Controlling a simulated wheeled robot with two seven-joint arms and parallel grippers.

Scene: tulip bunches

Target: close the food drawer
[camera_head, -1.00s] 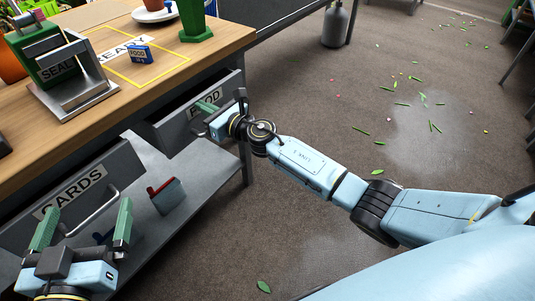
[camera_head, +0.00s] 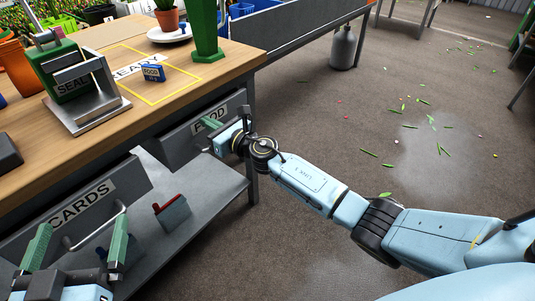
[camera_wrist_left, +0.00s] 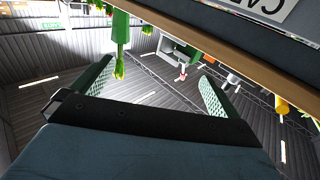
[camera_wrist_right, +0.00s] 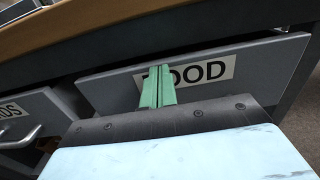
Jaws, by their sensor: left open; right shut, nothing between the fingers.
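The grey food drawer (camera_head: 185,146), with its white FOOD label (camera_head: 209,120), is under the wooden worktop. It stands partly out, with a dark gap behind its front's top edge. The right wrist view shows its front (camera_wrist_right: 110,88) and label (camera_wrist_right: 210,70). My right gripper (camera_head: 210,124) is shut and empty, its green fingers (camera_wrist_right: 158,76) together at the front, covering part of the label's first letter. Contact is hard to tell. My left gripper (camera_head: 77,240) is open near the handle of the cards drawer; its two fingers also show in the left wrist view (camera_wrist_left: 155,90).
The cards drawer (camera_head: 60,218) also stands out, with its handle (camera_head: 97,229) in front. A lower shelf (camera_head: 212,192) carries a grey container with red (camera_head: 172,213). The sealer (camera_head: 85,90) and a small blue FOOD box (camera_head: 153,73) are on the worktop. Floor to the right is open.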

